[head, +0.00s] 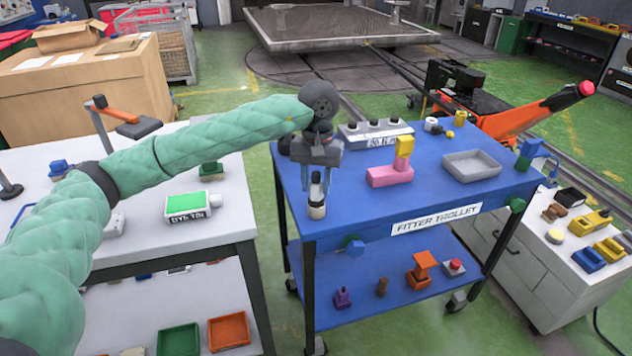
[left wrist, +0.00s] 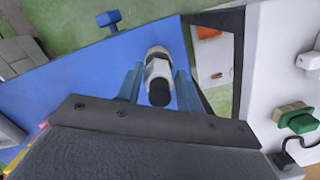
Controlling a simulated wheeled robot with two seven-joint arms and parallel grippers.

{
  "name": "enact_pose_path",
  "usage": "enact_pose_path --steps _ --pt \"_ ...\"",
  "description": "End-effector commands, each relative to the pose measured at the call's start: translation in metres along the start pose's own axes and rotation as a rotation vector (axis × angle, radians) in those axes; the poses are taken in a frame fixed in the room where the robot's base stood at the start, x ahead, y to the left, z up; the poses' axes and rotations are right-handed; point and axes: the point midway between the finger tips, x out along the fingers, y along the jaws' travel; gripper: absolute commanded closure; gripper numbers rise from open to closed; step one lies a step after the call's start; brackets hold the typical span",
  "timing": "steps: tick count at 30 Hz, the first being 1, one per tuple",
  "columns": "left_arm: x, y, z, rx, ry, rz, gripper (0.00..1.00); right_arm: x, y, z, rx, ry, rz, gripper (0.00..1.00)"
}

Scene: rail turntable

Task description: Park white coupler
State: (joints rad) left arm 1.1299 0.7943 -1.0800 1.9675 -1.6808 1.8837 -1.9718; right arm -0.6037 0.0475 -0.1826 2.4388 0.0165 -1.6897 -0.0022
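The white coupler (head: 316,205) is a small upright white cylinder with dark parts, at the front left corner of the blue fitter trolley (head: 350,217). My left gripper (head: 316,188) points down over it, its two fingers close around the coupler. In the left wrist view the coupler (left wrist: 158,68) lies between the fingertips (left wrist: 158,80), its black end toward the camera. My right gripper is not in view.
On the trolley stand a white block with several knobs (head: 375,133), a pink block (head: 390,176) with a yellow piece, and a grey tray (head: 471,166). A white table (head: 225,230) is on the left. The trolley's front middle is clear.

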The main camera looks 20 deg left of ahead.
Motion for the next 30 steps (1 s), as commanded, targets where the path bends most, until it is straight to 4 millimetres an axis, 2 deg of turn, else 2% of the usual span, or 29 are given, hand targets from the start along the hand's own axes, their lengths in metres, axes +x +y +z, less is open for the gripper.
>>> enact_pose_path --steps 1,3,14,25,30 --pt "-0.001 0.0 0.0 0.0 0.0 0.0 0.53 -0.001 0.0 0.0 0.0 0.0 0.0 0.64" --pt "-0.001 0.0 0.0 0.0 0.0 0.0 0.42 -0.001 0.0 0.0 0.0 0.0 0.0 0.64" --pt "-0.005 0.0 0.0 0.0 0.001 0.0 0.42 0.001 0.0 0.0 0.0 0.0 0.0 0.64" --pt "-0.056 0.0 -0.001 0.001 0.003 0.001 0.42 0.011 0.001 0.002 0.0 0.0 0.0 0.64" --pt "-0.073 0.0 0.0 0.0 0.001 0.001 0.42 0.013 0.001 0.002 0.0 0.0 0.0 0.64"
